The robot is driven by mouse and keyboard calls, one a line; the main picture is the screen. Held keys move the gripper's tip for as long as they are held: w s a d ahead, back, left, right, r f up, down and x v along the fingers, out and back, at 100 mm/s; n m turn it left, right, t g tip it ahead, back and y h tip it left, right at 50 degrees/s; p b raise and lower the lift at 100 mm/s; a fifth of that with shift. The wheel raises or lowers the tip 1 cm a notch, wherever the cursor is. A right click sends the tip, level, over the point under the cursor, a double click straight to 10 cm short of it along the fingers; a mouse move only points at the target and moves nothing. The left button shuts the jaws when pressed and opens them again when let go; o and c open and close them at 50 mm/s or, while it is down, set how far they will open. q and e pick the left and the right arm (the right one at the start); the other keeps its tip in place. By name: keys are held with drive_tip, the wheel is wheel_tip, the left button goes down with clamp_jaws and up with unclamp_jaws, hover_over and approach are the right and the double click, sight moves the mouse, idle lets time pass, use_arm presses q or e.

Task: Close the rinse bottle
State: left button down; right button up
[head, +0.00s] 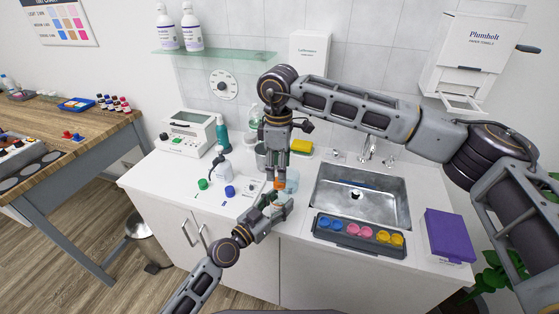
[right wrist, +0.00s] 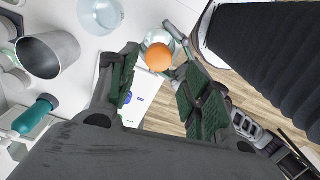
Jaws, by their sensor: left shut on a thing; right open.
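A small pale bottle (head: 275,198), apparently the rinse bottle, is held upright in my left gripper (head: 280,203) over the front of the counter. An orange cap (head: 280,184) shows at its top, just below my right gripper (head: 278,180), which points down. In the right wrist view the orange cap (right wrist: 158,57) lies near the fingertips of my open right gripper (right wrist: 153,62), over the clear bottle (right wrist: 158,38). Whether the cap is seated or only rests there cannot be told. The left fingers hide much of the bottle.
A green cap (head: 203,184) and a blue cap (head: 230,191) lie on the counter to the left. A clear beaker (right wrist: 102,12) and a metal cup (right wrist: 47,55) stand close by. The sink (head: 335,200) and a tray of colored cups (head: 345,238) are to the right.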

drive_tip(key=shift+a+r+y, duration=0.3)
drive_tip(key=shift+a+r, duration=0.2)
drive_tip(key=shift+r, duration=0.3)
drive_tip(key=n, duration=0.3)
drive_tip(key=r+n, duration=0.1)
drive_tip(key=n, duration=0.2)
drive_tip(key=shift+w, duration=0.1)
drive_tip(key=n, duration=0.7)
drive_tip(key=shift+r, duration=0.2)
drive_tip(key=n, duration=0.3)
drive_tip(key=shift+d+r+n, duration=0.1)
drive_tip(key=shift+d+n, duration=0.05)
drive_tip(key=shift+n, duration=0.25)
drive_tip(key=n, duration=0.3)
drive_tip(key=shift+r+n, duration=0.1)
drive_tip(key=shift+n, duration=0.3)
drive_tip(key=n, duration=0.4)
drive_tip(key=shift+d, duration=0.1)
drive_tip(key=n, duration=0.3)
drive_tip(key=shift+d+n, duration=0.1)
drive_tip(key=shift+n, duration=0.3)
drive_tip(key=n, duration=0.6)
drive_tip(key=shift+d, duration=0.1)
drive_tip(key=n, duration=0.5)
drive_tip(key=shift+d+n, duration=0.1)
drive_tip(key=shift+n, duration=0.2)
drive_tip(key=n, duration=1.2)
drive_tip(key=shift+d, duration=0.1)
